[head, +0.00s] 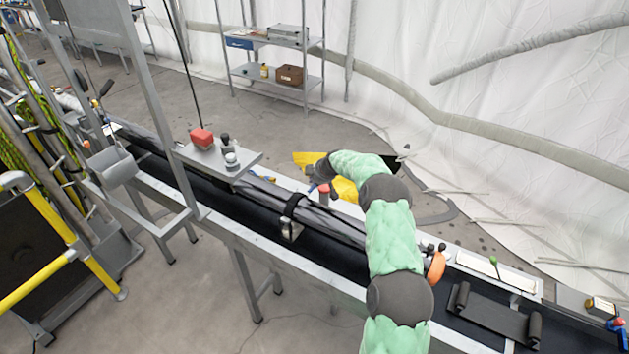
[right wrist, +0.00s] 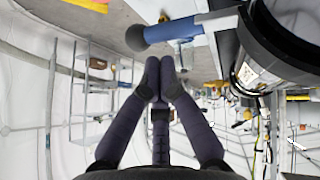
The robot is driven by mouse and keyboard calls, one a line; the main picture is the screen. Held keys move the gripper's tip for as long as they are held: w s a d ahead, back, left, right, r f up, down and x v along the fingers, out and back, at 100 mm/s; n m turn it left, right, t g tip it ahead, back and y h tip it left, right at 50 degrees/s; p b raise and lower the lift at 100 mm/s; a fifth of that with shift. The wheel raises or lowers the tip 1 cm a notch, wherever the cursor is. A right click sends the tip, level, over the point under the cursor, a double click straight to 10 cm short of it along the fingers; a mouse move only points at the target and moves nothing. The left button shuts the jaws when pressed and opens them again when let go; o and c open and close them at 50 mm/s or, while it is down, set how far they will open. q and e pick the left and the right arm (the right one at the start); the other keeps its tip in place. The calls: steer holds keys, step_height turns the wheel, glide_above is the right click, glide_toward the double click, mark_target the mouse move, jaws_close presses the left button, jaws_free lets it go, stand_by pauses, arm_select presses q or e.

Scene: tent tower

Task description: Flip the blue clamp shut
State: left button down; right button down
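The blue clamp (right wrist: 175,31) shows in the right wrist view as a blue lever with a dark grey rounded end, lying roughly level near the top. Its base is not clear to me. In the head view it is mostly hidden or too small to make out beside the long dark bundle. My right gripper (right wrist: 160,64) has its two dark fingers together with nothing visible between them. The lever lies just beyond the fingertips, apparently without contact. In the head view the right gripper (head: 324,167) is over the far side of the bench. My left gripper is not in view.
The long dark bundle (head: 330,226) lies along the bench, with a black strap (head: 292,207) around it. A small plate with a red block (head: 201,138) stands at the left. An orange knob (head: 436,267) is beside my right arm. Yellow rails stand far left.

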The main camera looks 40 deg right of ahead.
steer(key=r, duration=0.3)
steer(key=shift+w+r+p, duration=0.2)
steer(key=shift+r+p, duration=0.2)
steer(key=s+d+r, duration=0.2)
steer(key=s+r, duration=0.3)
steer(key=r, duration=0.2)
steer(key=shift+r, duration=0.15)
